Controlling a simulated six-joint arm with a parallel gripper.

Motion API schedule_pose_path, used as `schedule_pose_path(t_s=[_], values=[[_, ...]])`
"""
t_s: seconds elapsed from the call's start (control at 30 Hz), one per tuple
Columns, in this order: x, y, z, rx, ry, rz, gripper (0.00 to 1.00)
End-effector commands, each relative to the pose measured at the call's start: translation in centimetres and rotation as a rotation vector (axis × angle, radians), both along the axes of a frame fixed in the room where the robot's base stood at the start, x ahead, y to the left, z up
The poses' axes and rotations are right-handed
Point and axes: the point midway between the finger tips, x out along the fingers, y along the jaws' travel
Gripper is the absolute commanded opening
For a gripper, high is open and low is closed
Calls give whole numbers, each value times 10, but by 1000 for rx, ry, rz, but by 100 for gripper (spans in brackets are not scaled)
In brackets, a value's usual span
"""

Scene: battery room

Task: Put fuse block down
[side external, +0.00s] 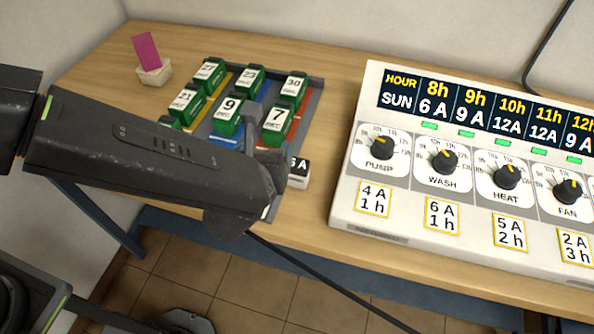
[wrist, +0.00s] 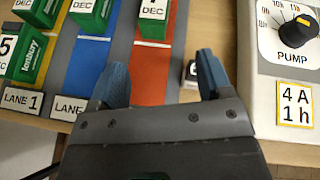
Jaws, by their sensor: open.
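A small fuse block (side external: 299,172) with a white face and a dark label ending in "6 A" sits on the wooden table, just right of the lane tray. My arm hides part of it. In the wrist view the fuse block (wrist: 191,72) shows only in part, between my blue-grey fingers and close beside the right one. My gripper (wrist: 163,70) is open, and its fingers are apart around the tray's right edge and the block. In the side view my arm covers most of the gripper. I cannot tell whether a finger touches the block.
The lane tray (side external: 318,92) holds several green dated batteries on coloured lanes. A white control panel (side external: 345,205) with knobs stands close on the right. A pink card in a holder (side external: 150,60) stands at the back left.

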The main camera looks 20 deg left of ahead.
Motion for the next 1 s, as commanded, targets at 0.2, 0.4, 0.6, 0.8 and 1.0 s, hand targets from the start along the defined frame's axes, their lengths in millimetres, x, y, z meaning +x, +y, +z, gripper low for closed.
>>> schedule_pose_path(t_s=[0.2, 0.4, 0.6, 0.8, 1.0], values=[[-12, -50, -31, 157, -49, -209, 72], [4, -53, -39, 167, -52, -222, 72], [25, -52, -47, 165, -53, -220, 72], [51, -52, -58, 164, -52, -220, 72], [57, -52, -60, 165, -53, -221, 72]])
